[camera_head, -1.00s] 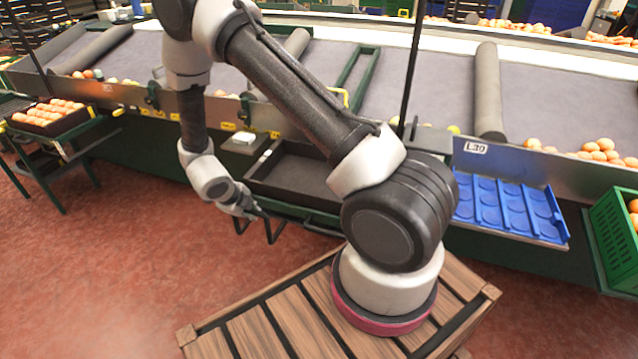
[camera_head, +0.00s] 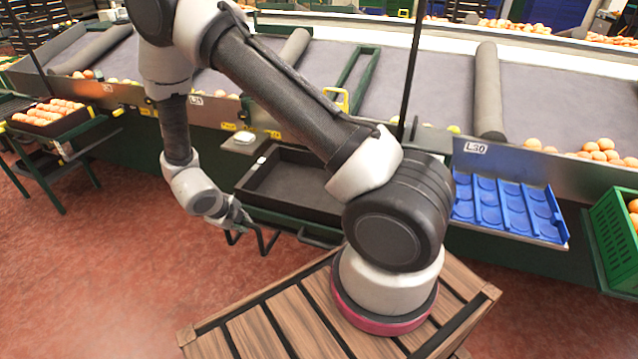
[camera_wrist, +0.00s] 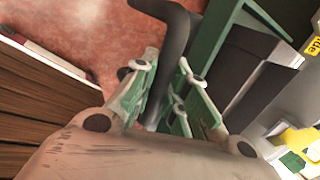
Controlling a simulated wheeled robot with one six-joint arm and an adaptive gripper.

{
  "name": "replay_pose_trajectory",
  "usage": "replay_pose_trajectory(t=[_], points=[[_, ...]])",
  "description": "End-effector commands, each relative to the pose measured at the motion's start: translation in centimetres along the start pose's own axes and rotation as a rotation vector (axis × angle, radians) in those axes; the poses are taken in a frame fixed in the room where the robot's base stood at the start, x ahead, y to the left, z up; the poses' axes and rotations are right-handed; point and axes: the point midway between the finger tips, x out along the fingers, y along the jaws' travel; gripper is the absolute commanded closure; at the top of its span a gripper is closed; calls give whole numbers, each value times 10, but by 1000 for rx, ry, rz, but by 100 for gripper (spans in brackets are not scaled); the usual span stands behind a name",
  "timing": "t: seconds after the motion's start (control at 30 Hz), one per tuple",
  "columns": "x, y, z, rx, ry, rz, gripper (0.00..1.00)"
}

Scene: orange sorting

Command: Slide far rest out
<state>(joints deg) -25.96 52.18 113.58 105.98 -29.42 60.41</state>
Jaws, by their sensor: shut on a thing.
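The pull-out rest (camera_head: 272,214) is a green-edged frame below the belt, with black bent bars (camera_head: 268,243) at its front. A black tray (camera_head: 300,200) lies on it and looks empty. My gripper (camera_head: 240,218) is at the left front of the rest. In the wrist view my gripper (camera_wrist: 163,92) is shut on a black bar (camera_wrist: 176,48), which runs between the fingers. The green frame (camera_wrist: 222,45) is close on the right there. In the head view the fingertips are small and the grip itself is hard to see.
A blue tray (camera_head: 505,208) hangs under the L30 sign at right, beside a green crate (camera_head: 610,235). A stand with a tray of oranges (camera_head: 50,118) is at far left. The red floor (camera_head: 100,270) in front is clear.

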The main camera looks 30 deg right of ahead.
Motion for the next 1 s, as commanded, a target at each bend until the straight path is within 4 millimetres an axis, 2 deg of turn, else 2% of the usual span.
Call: replay_pose_trajectory(t=[0.97, 1.0], points=[[-24, 43, 0, -3, -2, 0, 100], [-24, 43, 0, -2, -1, 0, 80]])
